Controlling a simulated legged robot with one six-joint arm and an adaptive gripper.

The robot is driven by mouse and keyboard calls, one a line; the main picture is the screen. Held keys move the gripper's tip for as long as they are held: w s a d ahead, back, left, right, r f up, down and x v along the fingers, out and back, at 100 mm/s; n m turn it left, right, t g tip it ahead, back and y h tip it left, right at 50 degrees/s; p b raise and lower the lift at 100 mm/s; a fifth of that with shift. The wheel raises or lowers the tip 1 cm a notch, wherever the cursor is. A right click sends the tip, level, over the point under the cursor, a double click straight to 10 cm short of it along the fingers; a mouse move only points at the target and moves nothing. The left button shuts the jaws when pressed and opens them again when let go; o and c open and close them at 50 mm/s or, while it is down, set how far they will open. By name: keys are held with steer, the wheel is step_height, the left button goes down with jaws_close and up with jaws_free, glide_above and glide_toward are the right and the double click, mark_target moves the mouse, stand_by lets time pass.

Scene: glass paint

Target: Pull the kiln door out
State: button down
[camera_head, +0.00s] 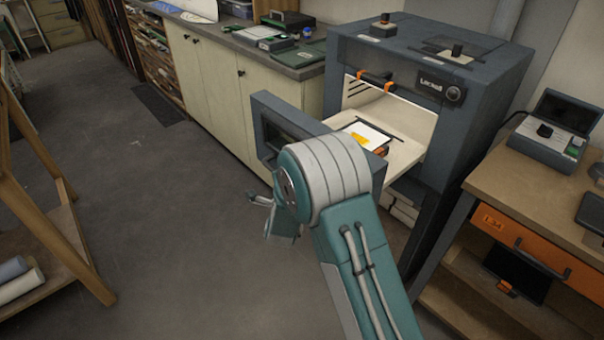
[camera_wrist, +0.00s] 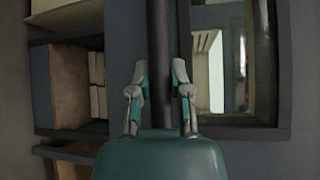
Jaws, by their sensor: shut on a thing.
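The kiln (camera_head: 500,85) is a dark grey box on a stand. Its door (camera_head: 284,107), a dark panel with a window, stands out in front of the opening, with a pale shelf (camera_head: 409,151) running between them. In the wrist view the door (camera_wrist: 282,70) fills the right of the picture, and its dark handle bar (camera_wrist: 158,40) runs between the fingers. My gripper (camera_wrist: 159,88) is shut on this handle. In the head view my arm hides the handle and part of the door.
A white sheet with a yellow patch (camera_head: 361,139) lies on the shelf. A cabinet counter (camera_head: 225,80) stands left of the kiln and a wooden bench (camera_head: 545,190) right. A wooden frame (camera_head: 45,215) stands at far left. The floor (camera_head: 150,190) between is clear.

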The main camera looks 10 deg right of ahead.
steer(key=s+a, duration=0.5)
steer(key=a, duration=0.2)
steer(key=shift+s+f, duration=0.25)
steer(key=shift+f, duration=0.1)
steer(key=c, duration=0.6)
jaws_free()
steer(key=shift+c, duration=0.2)
steer(key=shift+o, duration=0.4)
steer(key=shift+w+a, duration=0.1)
steer(key=shift+r, duration=0.1)
steer(key=s+a+r, duration=0.1)
steer(key=s+a, duration=0.1)
steer(key=s, duration=0.9)
steer(key=shift+s+r, duration=0.3)
